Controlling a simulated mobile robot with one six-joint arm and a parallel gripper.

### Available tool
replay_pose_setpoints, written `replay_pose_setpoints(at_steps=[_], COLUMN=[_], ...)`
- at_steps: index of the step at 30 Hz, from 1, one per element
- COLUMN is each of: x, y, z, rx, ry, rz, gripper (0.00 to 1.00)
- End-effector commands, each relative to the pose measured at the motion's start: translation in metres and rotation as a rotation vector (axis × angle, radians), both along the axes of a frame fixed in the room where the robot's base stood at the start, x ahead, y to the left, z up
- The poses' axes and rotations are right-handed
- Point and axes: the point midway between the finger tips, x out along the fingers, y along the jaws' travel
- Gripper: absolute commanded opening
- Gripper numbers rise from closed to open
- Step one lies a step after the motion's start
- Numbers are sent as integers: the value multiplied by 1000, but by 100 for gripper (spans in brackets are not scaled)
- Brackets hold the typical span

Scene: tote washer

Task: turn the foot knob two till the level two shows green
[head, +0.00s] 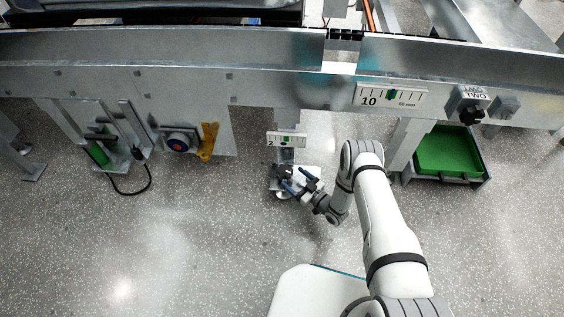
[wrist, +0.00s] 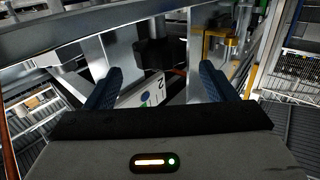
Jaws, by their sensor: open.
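The level two (head: 286,140) is a small white plate marked 2, with a green patch near its middle, on the leg under the conveyor beam. The dark foot knob two (head: 285,172) is below it, low on the leg. My gripper (head: 297,181) is by the knob with its blue fingers apart. In the wrist view the black lobed knob (wrist: 160,52) shows ahead between the open fingers (wrist: 158,82). The plate marked 2 (wrist: 148,93) is partly hidden behind the gripper there. Whether a finger touches the knob cannot be told.
The metal beam (head: 250,90) runs above the leg. A plate marked 10 (head: 392,95) and a black knob under a TWO label (head: 470,112) are on it at right. A green bin (head: 447,151) stands below. A yellow handle (head: 208,141) hangs at left.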

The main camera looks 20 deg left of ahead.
Motion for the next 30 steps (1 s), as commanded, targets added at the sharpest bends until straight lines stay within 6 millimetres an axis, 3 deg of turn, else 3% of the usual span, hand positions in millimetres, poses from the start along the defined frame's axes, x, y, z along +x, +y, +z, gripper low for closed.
replay_pose_setpoints(at_steps=[15,26,30], x=[27,29,28], y=[69,75,75], z=[-1,1,0], rx=[0,1,0], ry=[-2,0,0], rz=[16,16,17], gripper=[78,77,66])
